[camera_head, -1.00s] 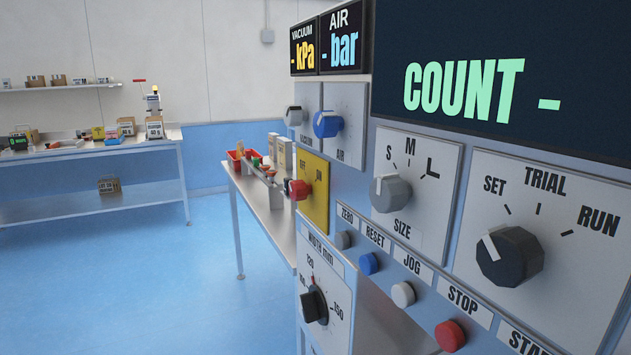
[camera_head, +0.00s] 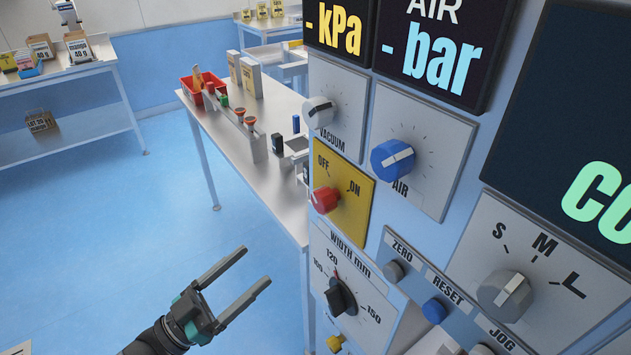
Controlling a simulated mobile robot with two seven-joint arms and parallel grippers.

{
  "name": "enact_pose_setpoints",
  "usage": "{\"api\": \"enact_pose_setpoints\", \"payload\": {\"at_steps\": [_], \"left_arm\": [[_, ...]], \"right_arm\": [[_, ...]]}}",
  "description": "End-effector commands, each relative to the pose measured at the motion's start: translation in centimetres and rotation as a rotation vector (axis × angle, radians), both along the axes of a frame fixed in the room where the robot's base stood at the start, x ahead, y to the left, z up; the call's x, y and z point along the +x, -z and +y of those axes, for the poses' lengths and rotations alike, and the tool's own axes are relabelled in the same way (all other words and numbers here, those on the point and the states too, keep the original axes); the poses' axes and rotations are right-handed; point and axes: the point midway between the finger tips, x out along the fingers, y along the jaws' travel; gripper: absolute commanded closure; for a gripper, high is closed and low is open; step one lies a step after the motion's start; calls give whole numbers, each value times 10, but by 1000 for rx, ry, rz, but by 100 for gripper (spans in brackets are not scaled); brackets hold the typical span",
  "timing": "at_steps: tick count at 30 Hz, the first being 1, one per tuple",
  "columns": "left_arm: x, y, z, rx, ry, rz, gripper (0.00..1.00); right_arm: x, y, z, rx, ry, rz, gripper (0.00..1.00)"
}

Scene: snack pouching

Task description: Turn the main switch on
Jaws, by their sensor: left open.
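The main switch is a red knob (camera_head: 325,200) on a yellow plate (camera_head: 346,212) marked OFF and ON, on the left part of the machine panel. Its pointer mark is too small to read surely, but it seems to point up-left, towards OFF. My left gripper (camera_head: 246,270) comes in from the bottom, its two fingers apart and empty. It is left of and below the red knob, clear of the panel. My right gripper does not show.
Around the switch sit the white vacuum knob (camera_head: 318,112), the blue air knob (camera_head: 393,160), the black width knob (camera_head: 340,296) and the blue reset button (camera_head: 434,311). A steel table (camera_head: 222,145) with a red bin (camera_head: 203,88) stands behind. Open floor lies left.

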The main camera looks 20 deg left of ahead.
Motion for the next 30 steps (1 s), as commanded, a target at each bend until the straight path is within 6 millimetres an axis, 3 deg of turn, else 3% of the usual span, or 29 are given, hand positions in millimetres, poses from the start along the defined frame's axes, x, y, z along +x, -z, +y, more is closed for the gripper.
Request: {"api": "enact_pose_setpoints", "payload": {"at_steps": [1,3,7,21,30], "left_arm": [[-3,-16,-4,-11,29,-26,16],[-5,-26,-7,-20,53,-48,16],[2,-34,-15,-26,62,-59,16],[72,-71,-69,-26,58,-58,16],[101,-83,-90,-24,57,-55,16]], "right_arm": [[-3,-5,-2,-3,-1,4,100],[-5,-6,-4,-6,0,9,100],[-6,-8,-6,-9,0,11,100],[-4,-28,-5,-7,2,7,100],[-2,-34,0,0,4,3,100]]}}
